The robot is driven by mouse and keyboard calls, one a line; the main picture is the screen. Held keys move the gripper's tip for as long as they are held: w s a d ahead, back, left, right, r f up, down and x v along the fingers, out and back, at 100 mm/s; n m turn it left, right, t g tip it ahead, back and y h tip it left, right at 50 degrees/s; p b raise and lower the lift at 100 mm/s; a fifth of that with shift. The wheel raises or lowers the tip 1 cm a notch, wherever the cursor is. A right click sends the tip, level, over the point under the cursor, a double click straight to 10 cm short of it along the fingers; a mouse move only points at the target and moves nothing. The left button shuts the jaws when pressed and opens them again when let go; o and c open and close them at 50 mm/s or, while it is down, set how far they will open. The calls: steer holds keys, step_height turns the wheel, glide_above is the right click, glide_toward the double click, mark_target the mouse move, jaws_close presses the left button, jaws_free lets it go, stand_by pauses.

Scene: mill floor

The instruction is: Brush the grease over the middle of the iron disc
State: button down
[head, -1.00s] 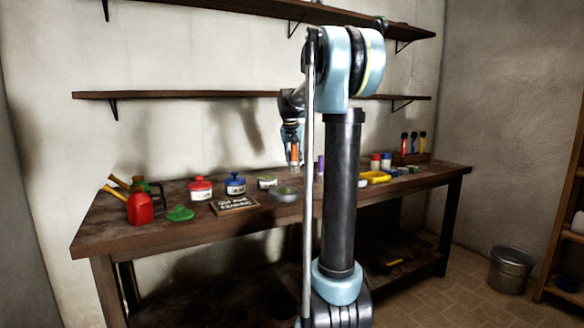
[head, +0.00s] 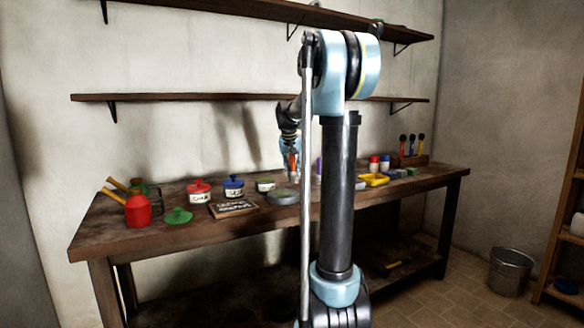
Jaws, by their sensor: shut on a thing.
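The iron disc (head: 283,197) is a low, dark grey round piece lying on the workbench, left of my arm's column. My gripper (head: 292,160) is above the disc's right part, pointing down and shut on a brush (head: 293,167) with an orange-red handle. The brush's lower end is close over the disc; I cannot tell whether it touches. Any grease on the disc's top is too small to make out.
Behind the disc stand a white-and-green pot (head: 265,185), a blue-lidded pot (head: 234,188) and a red-lidded pot (head: 199,190). A lettered board (head: 234,208) lies left of the disc. A yellow tray (head: 373,180) is to the right.

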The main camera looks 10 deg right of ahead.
mark_target(293, 160)
step_height(293, 160, down, 4)
steer(key=shift+f, duration=0.1)
steer(key=shift+s+a, duration=0.3)
steer(key=shift+a, duration=0.55)
steer(key=shift+s+a+f, duration=0.1)
steer(key=shift+s+a, duration=0.05)
steer(key=shift+a, duration=0.35)
steer(key=shift+s+a+f, duration=0.1)
steer(key=shift+s+a, duration=0.05)
steer(key=shift+a, duration=0.35)
steer(key=shift+d, duration=0.25)
steer(key=shift+w+d, duration=0.3)
steer(key=shift+d, duration=0.55)
steer(key=shift+w+d, duration=0.3)
steer(key=shift+d, duration=0.5)
steer(key=shift+r, duration=4)
